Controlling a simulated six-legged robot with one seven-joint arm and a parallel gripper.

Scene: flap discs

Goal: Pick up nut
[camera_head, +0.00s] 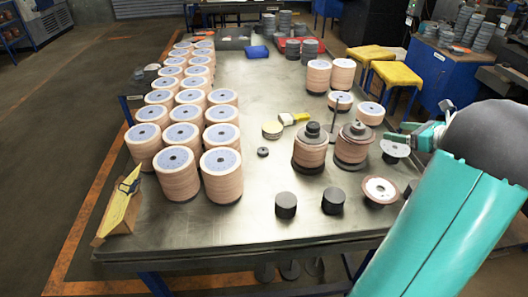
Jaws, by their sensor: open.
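A small dark ring-shaped nut (263,151) lies flat on the metal table (255,205), in the open area right of the tall disc stacks. Other dark nut-like pieces sit on top of two spindle stacks, the left stack (310,150) and the right stack (353,148). I cannot tell which piece is the task's nut. My gripper (402,135) is at the table's right edge, over or beside a pale disc on a dark base (395,150). It is open, small in view and well right of both stacks. My teal arm hides part of the right side.
Tall stacks of blue-topped discs (175,175) fill the left side. Two black cylinders (286,205) and a pinkish disc on a base (380,190) stand near the front. Yellow stools (395,73) stand behind right.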

